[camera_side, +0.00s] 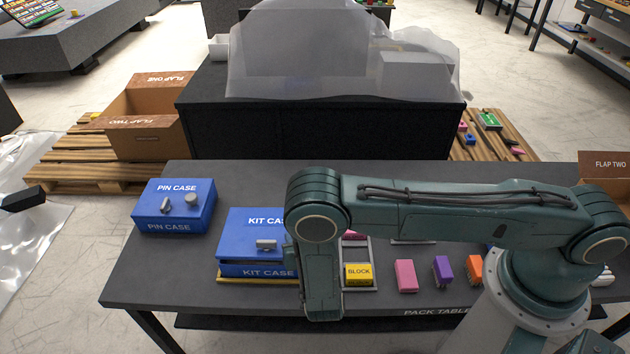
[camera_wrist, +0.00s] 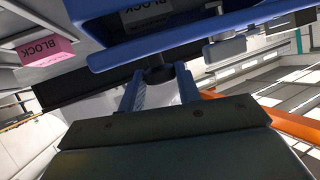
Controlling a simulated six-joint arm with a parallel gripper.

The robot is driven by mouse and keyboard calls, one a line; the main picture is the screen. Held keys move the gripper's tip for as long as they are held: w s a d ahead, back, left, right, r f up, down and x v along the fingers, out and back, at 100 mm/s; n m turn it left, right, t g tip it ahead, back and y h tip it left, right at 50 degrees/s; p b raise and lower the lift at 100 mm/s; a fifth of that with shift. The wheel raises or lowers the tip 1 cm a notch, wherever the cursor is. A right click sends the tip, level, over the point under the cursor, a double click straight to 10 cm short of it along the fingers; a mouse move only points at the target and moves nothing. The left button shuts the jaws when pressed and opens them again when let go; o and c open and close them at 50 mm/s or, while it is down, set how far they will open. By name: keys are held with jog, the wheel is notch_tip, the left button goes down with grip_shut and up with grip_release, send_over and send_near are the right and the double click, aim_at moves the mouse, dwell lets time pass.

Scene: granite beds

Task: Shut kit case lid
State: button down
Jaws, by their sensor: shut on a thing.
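The blue kit case (camera_side: 258,270) sits on the front left half of the pack table, partly hidden by my arm. Its lid (camera_side: 250,222) lies over the base at a slight tilt, with a dark gap along the front. A grey latch (camera_side: 266,244) shows on the lid's front part. In the wrist view the lid's blue rim (camera_wrist: 130,53) and the grey latch (camera_wrist: 224,48) fill the top. My gripper (camera_wrist: 159,76) is shut on a dark knob (camera_wrist: 160,74) at the lid. In the side view my arm hides the fingers.
A shut blue pin case (camera_side: 173,216) stands to the left. Right of the kit case are a yellow block (camera_side: 358,274), a pink block (camera_side: 405,275), a purple block (camera_side: 443,270) and an orange block (camera_side: 475,270). The table's back strip (camera_side: 260,180) is clear.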

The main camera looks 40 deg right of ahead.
jog(key=shift+s+a+f, duration=0.1)
jog(key=shift+s+f, duration=0.05)
jog(key=shift+f, duration=0.3)
jog(key=shift+s+a+f, duration=0.1)
jog(key=shift+f, duration=0.35)
jog(key=c, duration=1)
grip_release()
jog(key=shift+d, duration=0.1)
jog(key=shift+r, duration=0.1)
jog(key=v, duration=1.2)
jog(key=shift+r, duration=0.1)
